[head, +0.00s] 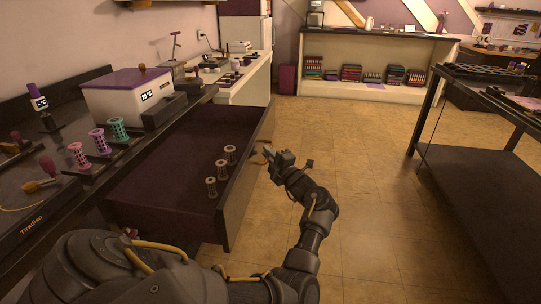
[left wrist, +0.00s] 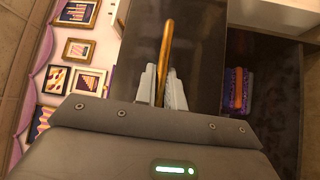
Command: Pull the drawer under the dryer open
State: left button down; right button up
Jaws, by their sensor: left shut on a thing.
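The dryer (head: 130,97) is a white box with a purple lid and a small display, standing on the dark counter at the left. The dark drawer (head: 150,190) below it stands well out from the counter, with its front panel (head: 240,195) facing right. My left gripper (head: 270,154) is at the outer side of that front. In the left wrist view my left gripper (left wrist: 162,88) is shut on the brass drawer handle (left wrist: 166,45), which runs between the two fingers. My right gripper is not in view.
Several small pale slotted cylinders, one here (head: 221,169), stand in the drawer. Pink, purple and green cylinders (head: 98,142) stand on the counter. A dark table (head: 485,180) is at the right. The tiled floor (head: 350,150) between is clear.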

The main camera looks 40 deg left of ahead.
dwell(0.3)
pick_arm(q)
jog(key=c, duration=1.5)
grip_release()
jog(key=shift+d, duration=0.1)
